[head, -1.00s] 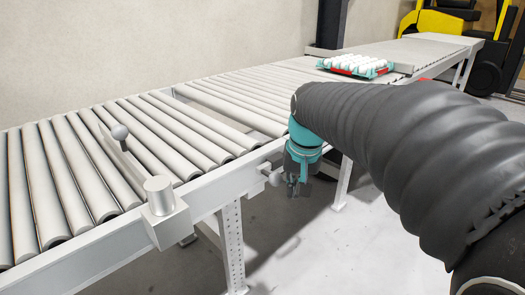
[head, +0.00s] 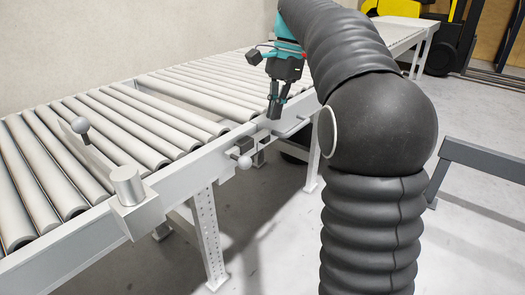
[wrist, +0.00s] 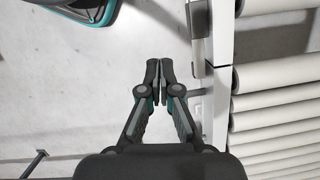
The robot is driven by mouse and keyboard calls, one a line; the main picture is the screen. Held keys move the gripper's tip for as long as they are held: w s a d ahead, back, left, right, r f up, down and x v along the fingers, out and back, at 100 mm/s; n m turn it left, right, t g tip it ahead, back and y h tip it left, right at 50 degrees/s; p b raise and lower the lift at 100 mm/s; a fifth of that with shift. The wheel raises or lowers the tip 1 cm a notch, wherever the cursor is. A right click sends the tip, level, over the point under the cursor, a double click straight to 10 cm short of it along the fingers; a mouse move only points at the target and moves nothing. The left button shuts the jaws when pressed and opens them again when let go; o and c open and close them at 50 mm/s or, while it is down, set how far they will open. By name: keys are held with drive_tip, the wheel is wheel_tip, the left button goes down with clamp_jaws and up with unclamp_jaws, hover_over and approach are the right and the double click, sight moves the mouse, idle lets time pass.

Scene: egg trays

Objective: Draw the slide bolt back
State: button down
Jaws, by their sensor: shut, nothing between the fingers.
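The slide bolt (head: 244,163) appears as a small pale ball knob beside a dark block on the outer side of the conveyor's near rail. A pale bar (head: 291,128) juts from the rail to the right of it. My gripper (head: 274,113) points down just above the rail, up and to the right of the knob, apart from it. In the wrist view my gripper (wrist: 159,72) has its fingers together with nothing between them. A pale fitting (wrist: 200,50) lies to their right along the rail; I cannot tell which part of the bolt it is.
The roller conveyor (head: 70,232) runs from front left to back right. A dark grey frame (head: 485,160) stands at right. The floor (head: 450,245) between is clear.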

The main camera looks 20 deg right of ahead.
drive_tip(key=shift+s+d+m, duration=0.15)
drive_tip(key=shift+d+m, duration=0.15)
drive_tip(key=shift+f, duration=0.1)
drive_tip(key=s+a+f+b, duration=0.2)
drive_tip(key=a+f, duration=0.4)
drive_tip(key=f, duration=0.2)
drive_tip(key=shift+s+f+b, duration=0.3)
drive_tip(key=shift+s+f, duration=0.05)
idle(0.4)
